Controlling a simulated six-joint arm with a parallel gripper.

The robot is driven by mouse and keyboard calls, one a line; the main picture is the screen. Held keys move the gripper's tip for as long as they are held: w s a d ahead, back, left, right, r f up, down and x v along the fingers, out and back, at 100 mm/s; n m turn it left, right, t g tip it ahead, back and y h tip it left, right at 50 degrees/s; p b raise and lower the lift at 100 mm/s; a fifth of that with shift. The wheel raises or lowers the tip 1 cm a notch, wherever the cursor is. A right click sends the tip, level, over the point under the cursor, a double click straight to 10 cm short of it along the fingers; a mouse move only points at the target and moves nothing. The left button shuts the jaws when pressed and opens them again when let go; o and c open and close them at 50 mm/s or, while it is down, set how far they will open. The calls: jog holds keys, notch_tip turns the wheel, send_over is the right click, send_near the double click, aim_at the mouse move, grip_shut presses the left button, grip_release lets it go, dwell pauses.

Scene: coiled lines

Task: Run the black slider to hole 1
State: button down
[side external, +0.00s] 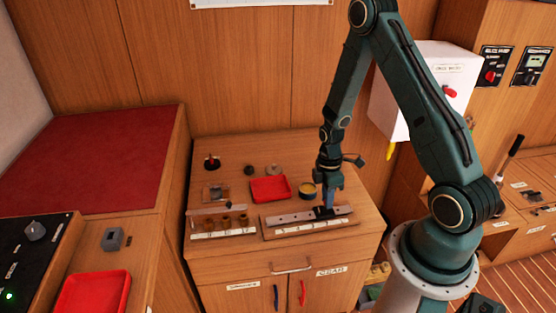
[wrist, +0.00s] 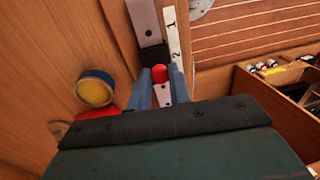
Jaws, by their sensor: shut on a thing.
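The black slider (wrist: 153,57) sits on a metal rail (wrist: 143,18), with a red knob (wrist: 160,74) on its near side in the wrist view. My gripper (wrist: 161,82) has its blue fingers closed on either side of the red knob. A white number strip (wrist: 170,20) runs beside the rail; the slider is level with about the 2, with the 1 farther up the picture. A hole shows in the rail beside the 1. In the side view, my gripper (side external: 328,204) reaches down to the slider (side external: 323,212) on the rail (side external: 285,217); the fingers partly hide it.
A yellow-topped round tin (side external: 308,190) and a red tray (side external: 270,188) stand behind the rail. A second fixture with several brass pieces (side external: 226,221) is to its left. The cabinet's front edge lies just before the rail.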

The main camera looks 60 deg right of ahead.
jog(key=shift+s+d, duration=0.5)
jog(key=shift+d, duration=0.15)
jog(key=shift+s+d, duration=0.85)
jog(key=shift+f, duration=0.55)
dwell(0.8)
jog(key=c, duration=1.4)
grip_release()
jog(key=shift+r, duration=0.1)
